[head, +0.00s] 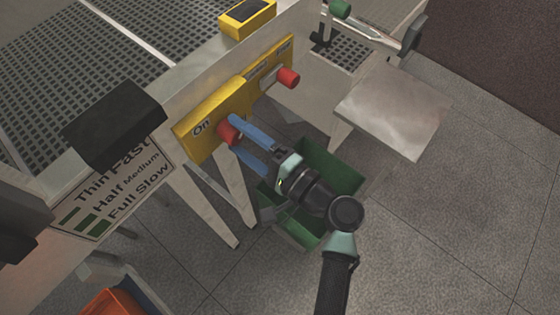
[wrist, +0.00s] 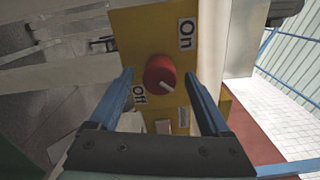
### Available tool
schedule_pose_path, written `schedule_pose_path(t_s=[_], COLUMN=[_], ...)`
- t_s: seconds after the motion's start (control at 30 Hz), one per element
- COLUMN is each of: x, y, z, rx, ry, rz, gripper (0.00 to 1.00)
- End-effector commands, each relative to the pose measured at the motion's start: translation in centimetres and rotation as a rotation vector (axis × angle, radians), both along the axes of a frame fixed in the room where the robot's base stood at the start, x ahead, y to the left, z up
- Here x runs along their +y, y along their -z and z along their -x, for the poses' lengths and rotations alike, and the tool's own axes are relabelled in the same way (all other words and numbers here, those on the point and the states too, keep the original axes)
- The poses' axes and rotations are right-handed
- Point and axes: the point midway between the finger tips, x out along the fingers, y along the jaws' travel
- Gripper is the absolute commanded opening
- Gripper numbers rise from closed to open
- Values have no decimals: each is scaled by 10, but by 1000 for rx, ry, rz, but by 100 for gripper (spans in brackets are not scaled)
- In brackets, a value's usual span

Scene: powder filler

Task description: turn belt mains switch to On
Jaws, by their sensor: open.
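The belt mains switch is a red round knob (head: 228,133) on a yellow panel (head: 197,127) on the machine's side. In the wrist view the knob (wrist: 160,75) sits mid-panel, with the "On" label (wrist: 186,34) at upper right and the "Off" label (wrist: 139,92) at lower left. A short white mark on the knob points to the lower right. My gripper (head: 241,141) is open, its blue fingers reaching to the panel on either side of the knob. In the wrist view a gap shows between each finger and the knob; contact cannot be told in the head view.
A second red knob (head: 288,78) sits on a yellow panel further along. A yellow box (head: 247,17) stands on the machine edge above. A green bin (head: 335,168) is on the floor below my gripper. A metal plate (head: 395,112) juts out at right. The floor at lower right is clear.

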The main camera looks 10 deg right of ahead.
Motion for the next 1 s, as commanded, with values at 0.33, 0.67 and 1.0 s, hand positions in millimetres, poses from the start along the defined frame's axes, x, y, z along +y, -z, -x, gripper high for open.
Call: schedule_pose_path(t_s=[0.33,0.67,1.0], x=[-46,-67,-68], y=[2,1,0], z=[62,92,93], rx=[2,2,2], ry=[6,2,2], rz=[0,-1,-1], gripper=[82,82,82])
